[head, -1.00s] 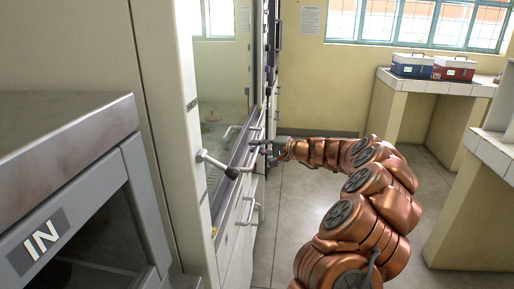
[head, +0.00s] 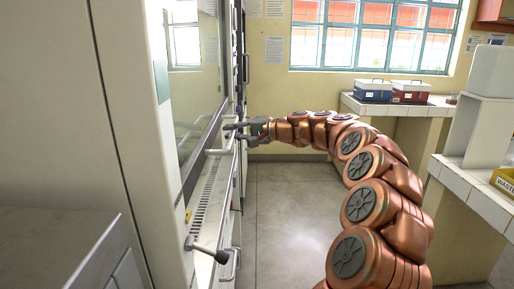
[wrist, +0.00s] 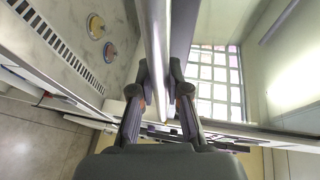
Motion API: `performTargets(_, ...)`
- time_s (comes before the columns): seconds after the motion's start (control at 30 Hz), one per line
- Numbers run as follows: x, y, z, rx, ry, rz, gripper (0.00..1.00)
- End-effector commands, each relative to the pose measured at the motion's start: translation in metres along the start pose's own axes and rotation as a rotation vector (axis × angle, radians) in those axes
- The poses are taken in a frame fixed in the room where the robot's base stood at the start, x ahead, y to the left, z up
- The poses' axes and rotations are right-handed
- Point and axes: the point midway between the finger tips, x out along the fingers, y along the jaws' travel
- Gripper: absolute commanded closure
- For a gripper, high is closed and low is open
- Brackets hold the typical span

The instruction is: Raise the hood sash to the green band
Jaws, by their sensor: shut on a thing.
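The hood sash (head: 202,95) is a glass pane on the left in the head view, with its lower edge raised above the hood's slotted front grille (head: 204,190). A pale handle (head: 218,152) runs along the sash's lower edge. My gripper (head: 238,131) is at this handle. In the wrist view my gripper (wrist: 158,75) is shut with its fingers on either side of the pale handle bar (wrist: 156,35). A pale green patch (head: 161,80) shows on the hood's near post, above the sash's lower edge in the picture. The fingers' contact is partly hidden.
A lever with a black knob (head: 207,250) sticks out at the hood's lower front. Two round dishes (wrist: 96,25) lie on the hood floor. Side benches (head: 425,108) stand at the right, with a blue case (head: 373,91) and a red case (head: 410,92). Open floor lies between.

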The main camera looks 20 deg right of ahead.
Motion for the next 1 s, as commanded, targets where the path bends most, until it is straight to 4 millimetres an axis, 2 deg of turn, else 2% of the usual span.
performTargets(0.03,-0.001,-0.029,0.000,-0.007,-0.002,-0.004,1.00)
performTargets(0.1,-0.002,-0.053,0.001,-0.008,-0.009,-0.006,1.00)
performTargets(0.3,-0.011,-0.113,-0.001,-0.009,-0.013,-0.005,1.00)
performTargets(0.5,-0.020,-0.162,-0.004,-0.006,-0.014,-0.004,1.00)
performTargets(0.7,-0.026,-0.195,-0.007,-0.005,-0.016,-0.002,1.00)
performTargets(1.0,-0.031,-0.216,-0.009,-0.004,-0.013,-0.002,1.00)
